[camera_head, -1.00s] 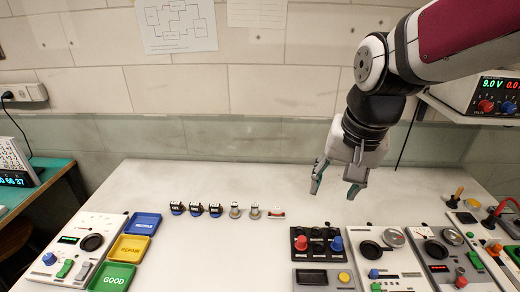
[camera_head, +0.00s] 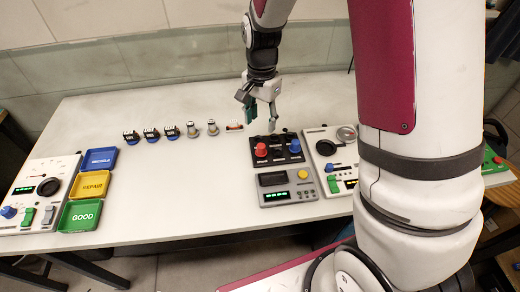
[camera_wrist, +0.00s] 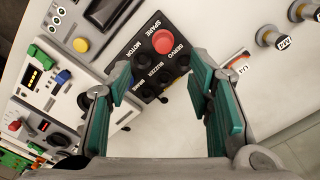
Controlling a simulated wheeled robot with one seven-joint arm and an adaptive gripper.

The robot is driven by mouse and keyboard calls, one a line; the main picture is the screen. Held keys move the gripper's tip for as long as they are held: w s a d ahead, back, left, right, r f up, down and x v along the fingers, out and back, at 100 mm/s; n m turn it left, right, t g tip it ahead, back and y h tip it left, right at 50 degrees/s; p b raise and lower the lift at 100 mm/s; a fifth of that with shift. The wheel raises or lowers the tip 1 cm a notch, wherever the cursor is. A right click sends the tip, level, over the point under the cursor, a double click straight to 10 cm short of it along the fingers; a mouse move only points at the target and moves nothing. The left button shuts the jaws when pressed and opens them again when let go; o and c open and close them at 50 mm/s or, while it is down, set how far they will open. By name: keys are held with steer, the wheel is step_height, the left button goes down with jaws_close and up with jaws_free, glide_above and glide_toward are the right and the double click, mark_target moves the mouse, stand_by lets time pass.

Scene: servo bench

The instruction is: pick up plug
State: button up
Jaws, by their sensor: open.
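No part is plainly marked as a plug. A red round cap (camera_head: 261,149) and a blue cap (camera_head: 294,147) stand on a black panel (camera_head: 262,167). The red cap also shows in the wrist view (camera_wrist: 162,42), beside the SERVO label and beyond my fingertips. The blue cap is not visible there. A small white part with a red stripe (camera_head: 234,127) lies on the bench, left of the panel; it shows right of my fingers in the wrist view (camera_wrist: 234,67). My gripper (camera_head: 257,110) is open and empty, above the bench behind the panel.
Several small servos and cylinders (camera_head: 152,134) stand in a row to the left. Blue, yellow and green trays (camera_head: 82,215) lie at the far left beside a test unit (camera_head: 35,200). A grey meter (camera_head: 288,187) stands in front of the panel.

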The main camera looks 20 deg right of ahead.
glide_above(261, 146)
steer(key=f, duration=0.4)
steer(key=s+f, duration=0.1)
steer(key=f, duration=0.1)
steer(key=shift+a+f, duration=0.1)
steer(key=shift+w+f+p, duration=0.2)
steer(key=shift+f+p, duration=0.05)
steer(key=shift+f, duration=0.8)
steer(key=shift+w+f+p, duration=0.15)
steer(key=shift+f+p, duration=0.15)
steer(key=shift+f, duration=0.75)
steer(key=shift+w+f+p, duration=0.2)
steer(key=shift+f+p, duration=0.05)
steer(key=shift+f, duration=0.8)
steer(key=shift+c, duration=0.2)
jaws_close()
